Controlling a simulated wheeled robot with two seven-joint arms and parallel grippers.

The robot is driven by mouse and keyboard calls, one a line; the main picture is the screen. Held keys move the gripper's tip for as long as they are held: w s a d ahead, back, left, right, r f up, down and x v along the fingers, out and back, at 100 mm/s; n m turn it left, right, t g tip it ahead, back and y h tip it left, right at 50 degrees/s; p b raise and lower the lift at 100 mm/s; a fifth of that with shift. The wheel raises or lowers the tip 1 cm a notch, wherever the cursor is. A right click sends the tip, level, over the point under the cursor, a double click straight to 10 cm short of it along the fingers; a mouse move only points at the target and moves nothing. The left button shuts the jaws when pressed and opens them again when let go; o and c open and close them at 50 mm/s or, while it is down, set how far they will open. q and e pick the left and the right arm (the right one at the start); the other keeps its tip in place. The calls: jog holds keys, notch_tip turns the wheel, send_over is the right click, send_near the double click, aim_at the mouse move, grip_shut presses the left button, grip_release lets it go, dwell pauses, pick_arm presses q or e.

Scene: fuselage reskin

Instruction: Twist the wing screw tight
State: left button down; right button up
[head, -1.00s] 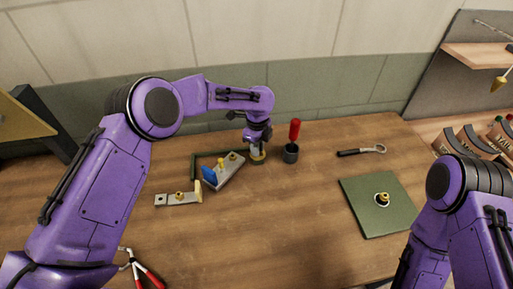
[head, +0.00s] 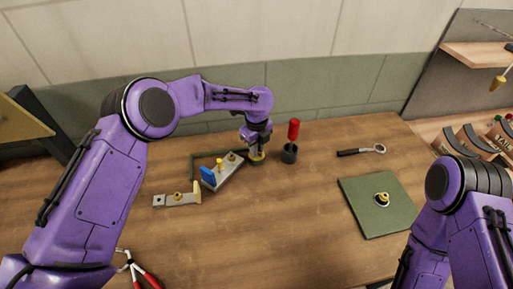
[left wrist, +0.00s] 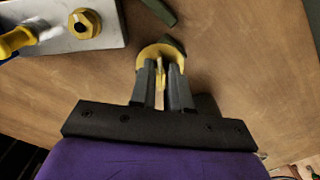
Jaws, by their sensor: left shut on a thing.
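The wing screw (left wrist: 160,74) is yellow and stands upright on a round yellow base (left wrist: 150,52). In the left wrist view its wing lies between the two grey fingers of my left gripper (left wrist: 161,80), which is shut on it. The fingers hide most of the wing. In the head view my left gripper (head: 256,147) points down over the round base (head: 257,159), behind the middle of the table. My right arm shows at the right edge of the head view, but its gripper is out of the picture.
Just left of the gripper is a grey metal plate (head: 232,172) with yellow fittings and a blue part. A dark cup (head: 290,153) with a red-handled tool stands close right. A flat bracket (head: 172,201) lies left and a green mat (head: 360,215) right. The front middle is clear.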

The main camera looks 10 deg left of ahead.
pick_arm(q)
jog(key=shift+s+f, duration=0.1)
dwell(0.5)
jog(key=c, duration=1.1)
grip_release()
notch_tip(320, 180, up, 11)
jog(key=shift+f+b, duration=0.2)
jog(key=shift+b, duration=0.95)
